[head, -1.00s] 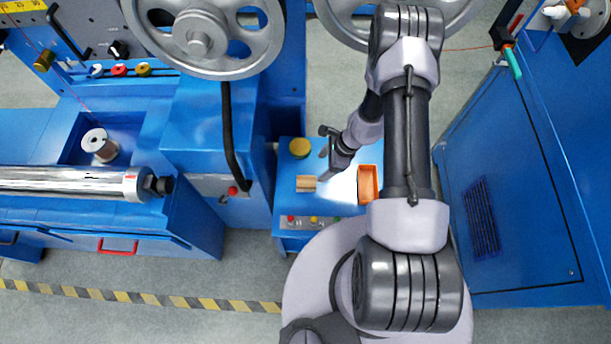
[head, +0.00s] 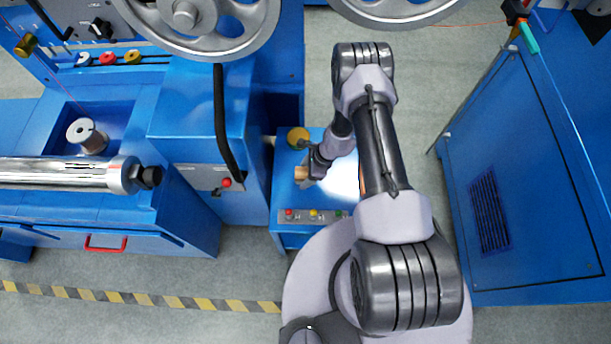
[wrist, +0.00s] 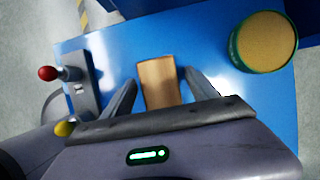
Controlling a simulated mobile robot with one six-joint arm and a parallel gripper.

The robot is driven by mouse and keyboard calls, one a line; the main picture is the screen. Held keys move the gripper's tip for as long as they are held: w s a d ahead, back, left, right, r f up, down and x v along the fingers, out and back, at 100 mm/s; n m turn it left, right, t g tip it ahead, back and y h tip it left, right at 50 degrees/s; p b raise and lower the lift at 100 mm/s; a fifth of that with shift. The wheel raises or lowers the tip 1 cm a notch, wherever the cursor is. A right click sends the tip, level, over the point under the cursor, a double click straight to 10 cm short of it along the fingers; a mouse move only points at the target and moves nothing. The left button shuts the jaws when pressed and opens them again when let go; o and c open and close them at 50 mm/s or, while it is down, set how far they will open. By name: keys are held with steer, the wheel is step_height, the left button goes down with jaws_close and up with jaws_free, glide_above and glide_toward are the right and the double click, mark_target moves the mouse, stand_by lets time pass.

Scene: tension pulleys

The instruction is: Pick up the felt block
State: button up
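The felt block, a small tan block (wrist: 158,82), lies on the small blue table (wrist: 135,38). In the wrist view it sits between the two fingers of my open gripper (wrist: 160,90), with a gap visible on each side. Its near end is hidden by the gripper body. In the head view the block (head: 300,173) is partly covered by my gripper (head: 308,175), which is low over the table.
A round green tin with a yellow-tan top (wrist: 264,42) stands on the table, right of the block. A control strip with buttons (head: 312,215) runs along the table's front edge. An orange tray (head: 362,178) is mostly hidden behind my arm. A blue machine (head: 215,140) stands left.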

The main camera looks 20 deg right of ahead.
mark_target(305, 172)
jaws_close()
step_height(305, 172, up, 10)
steer(key=p, duration=0.4)
